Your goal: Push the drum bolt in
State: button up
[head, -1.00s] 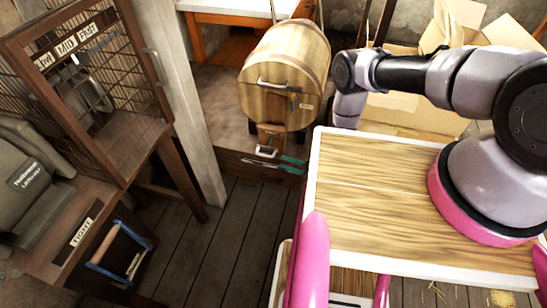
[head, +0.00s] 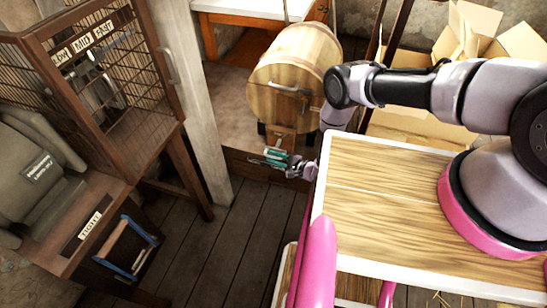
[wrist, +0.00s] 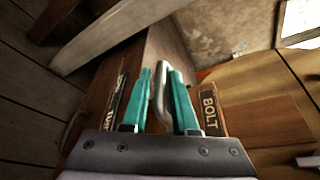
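The wooden drum (head: 296,80) lies on its side at upper centre in the head view, with a metal handle (head: 285,88) on its front. My gripper (head: 276,158) has teal fingers and is below the drum's front. In the wrist view, a grey bent metal bar (wrist: 160,88) stands between the fingers of my gripper (wrist: 161,80); I take it for the bolt's handle. The fingers are apart, one on each side of the bar, with narrow gaps. A plate marked BOLT (wrist: 210,110) is right of the fingers. The bolt's far end is hidden.
A wire-sided cabinet (head: 122,125) with a speed label stands at left beside a pale post (head: 200,120). My wood-topped base fills the lower right. Open cardboard boxes (head: 425,120) are behind my arm. Dark floorboards (head: 225,240) are clear in front of the drum.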

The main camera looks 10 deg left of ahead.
grip_shut()
dwell(1.3)
